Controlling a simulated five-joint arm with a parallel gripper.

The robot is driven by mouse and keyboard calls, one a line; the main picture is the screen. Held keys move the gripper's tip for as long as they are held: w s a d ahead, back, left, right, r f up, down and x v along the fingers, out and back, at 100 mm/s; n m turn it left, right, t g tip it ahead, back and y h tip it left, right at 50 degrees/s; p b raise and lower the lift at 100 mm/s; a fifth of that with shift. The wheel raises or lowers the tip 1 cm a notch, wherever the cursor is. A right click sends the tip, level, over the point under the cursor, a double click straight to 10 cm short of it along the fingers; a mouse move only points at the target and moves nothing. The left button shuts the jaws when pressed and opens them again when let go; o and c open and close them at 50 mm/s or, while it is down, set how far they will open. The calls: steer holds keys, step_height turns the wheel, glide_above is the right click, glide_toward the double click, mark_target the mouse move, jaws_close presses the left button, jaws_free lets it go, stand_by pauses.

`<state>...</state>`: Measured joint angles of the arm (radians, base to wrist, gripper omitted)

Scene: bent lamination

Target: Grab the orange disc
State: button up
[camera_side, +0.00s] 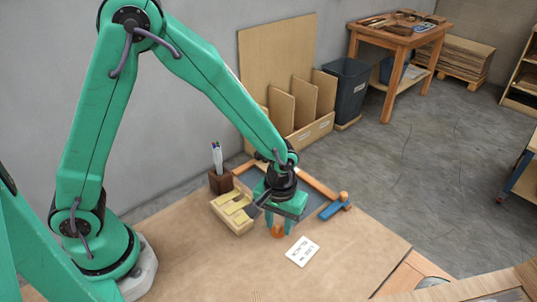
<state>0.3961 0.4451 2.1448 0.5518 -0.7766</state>
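The orange disc (278,231) is small and shows at the lower end of my gripper, above or on the brown work surface (210,262). My gripper (279,226) points down, with one green finger on each side of the disc. I cannot tell whether the fingers touch the disc or whether the disc rests on the surface. Part of the disc is hidden by the fingers.
A pale slotted wooden block (234,212) stands just left of my gripper. A white printed card (302,251) lies to the right. A blue clamp-like tool (333,210) and a pen holder (221,181) are behind. The front of the surface is clear.

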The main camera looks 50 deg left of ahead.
mark_target(279, 225)
jaws_close()
steer(key=shift+r, duration=0.15)
steer(key=shift+r, duration=0.85)
step_height(279, 225, up, 2)
steer(key=shift+r, duration=0.15)
steer(key=s+d+r, duration=0.6)
steer(key=s+d, duration=0.1)
steer(key=s, duration=0.2)
steer(key=shift+s+r, duration=0.25)
steer(key=shift+r, duration=0.1)
